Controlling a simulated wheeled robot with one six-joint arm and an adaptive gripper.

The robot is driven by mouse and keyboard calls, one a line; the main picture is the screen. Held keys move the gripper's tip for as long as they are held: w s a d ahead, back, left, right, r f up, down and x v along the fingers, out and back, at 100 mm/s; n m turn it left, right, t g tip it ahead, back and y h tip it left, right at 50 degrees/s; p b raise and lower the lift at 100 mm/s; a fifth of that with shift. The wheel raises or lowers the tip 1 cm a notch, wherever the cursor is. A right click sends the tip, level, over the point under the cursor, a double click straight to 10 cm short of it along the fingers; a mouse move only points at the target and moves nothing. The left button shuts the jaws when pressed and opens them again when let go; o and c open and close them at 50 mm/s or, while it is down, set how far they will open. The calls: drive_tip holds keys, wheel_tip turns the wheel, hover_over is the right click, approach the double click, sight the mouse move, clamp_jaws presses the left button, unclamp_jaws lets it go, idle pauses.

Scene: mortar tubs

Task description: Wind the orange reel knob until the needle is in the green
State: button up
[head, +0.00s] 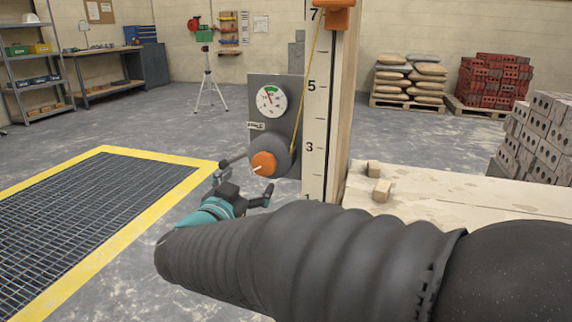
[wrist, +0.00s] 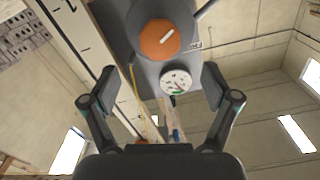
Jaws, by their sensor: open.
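The orange reel knob (head: 263,163), with a white mark, is on a grey reel on an upright grey panel (head: 286,125). In the wrist view the knob (wrist: 160,40) is above the gap between the fingertips, and its white mark slants. The round white gauge (head: 271,100) is above the knob, with a green band at its top. It also shows in the wrist view (wrist: 176,82); its needle is too small to read surely. My gripper (head: 245,180) is open and empty, in front of and just below the knob. Its fingers (wrist: 158,86) are spread wide apart.
A numbered white scale post (head: 316,110) stands right of the panel, with a yellow line beside it. A wooden bench (head: 450,195) holds small wood blocks at right. A yellow-edged floor grate (head: 90,215) is at left. A crank-like lever sticks out left of the knob.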

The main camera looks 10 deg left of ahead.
sight(262, 166)
drive_tip(key=w, duration=0.9)
drive_tip(key=shift+d, duration=0.3)
drive_tip(key=c, duration=1.2)
drive_tip(key=shift+f+m+b, duration=0.2)
drive_tip(key=shift+m+b, duration=0.55)
drive_tip(key=shift+m, duration=0.05)
drive_tip(key=shift+r+m+b, duration=0.2)
drive_tip(key=shift+m+b, duration=0.65)
drive_tip(key=shift+m, duration=0.75)
drive_tip(key=o, duration=1.2)
drive_tip(key=s, duration=1.2)
drive_tip(key=shift+a, duration=0.45)
